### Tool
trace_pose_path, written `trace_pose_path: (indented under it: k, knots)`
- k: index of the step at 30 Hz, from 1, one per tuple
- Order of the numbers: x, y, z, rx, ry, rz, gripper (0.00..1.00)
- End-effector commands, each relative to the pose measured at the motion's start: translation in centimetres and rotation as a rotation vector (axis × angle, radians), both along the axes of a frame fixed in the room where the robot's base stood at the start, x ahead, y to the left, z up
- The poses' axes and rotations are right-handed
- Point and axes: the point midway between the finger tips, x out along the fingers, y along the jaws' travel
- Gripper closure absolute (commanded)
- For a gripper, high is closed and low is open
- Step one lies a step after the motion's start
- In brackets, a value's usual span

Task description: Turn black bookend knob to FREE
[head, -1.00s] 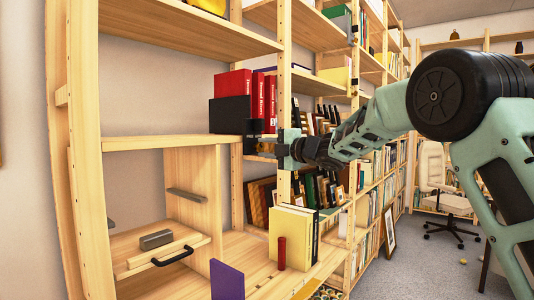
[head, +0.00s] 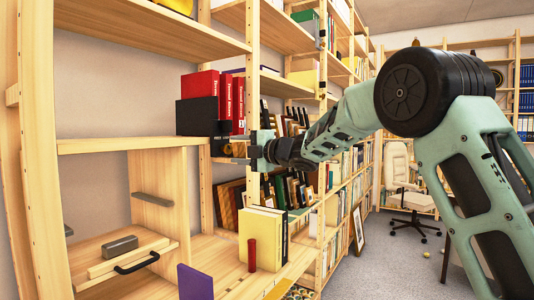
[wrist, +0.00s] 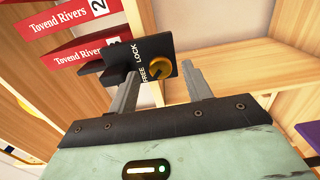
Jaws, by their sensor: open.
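The black bookend (head: 197,116) stands on the wooden shelf against the red books. I cannot tell for sure which word the knob's mark points at. My gripper (wrist: 160,70) is open, with one finger on each side of the knob in the picture. I see no clear contact, and the depth gap is hard to judge. In the head view my gripper (head: 236,152) is at the bookend's lower right, where its fingers are small and partly hidden.
Red books (head: 228,95) stand beside the bookend. A wooden upright (head: 253,120) is close to my wrist. Open floor lies to the right.

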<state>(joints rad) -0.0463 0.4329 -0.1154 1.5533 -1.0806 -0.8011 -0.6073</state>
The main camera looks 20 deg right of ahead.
Motion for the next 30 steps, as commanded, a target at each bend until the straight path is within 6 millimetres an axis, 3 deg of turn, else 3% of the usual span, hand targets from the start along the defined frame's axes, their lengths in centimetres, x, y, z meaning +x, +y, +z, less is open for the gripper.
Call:
trace_pose_path:
  k: [18, 24, 30]
  knots:
    - [-10.9, -8.0, -0.1, 0.0, 0.0, -0.003, 0.5]
    - [-12.5, -9.1, -0.1, -0.001, 0.0, -0.002, 0.5]
    - [-12.8, -9.3, -0.1, -0.001, 0.001, -0.001, 0.5]
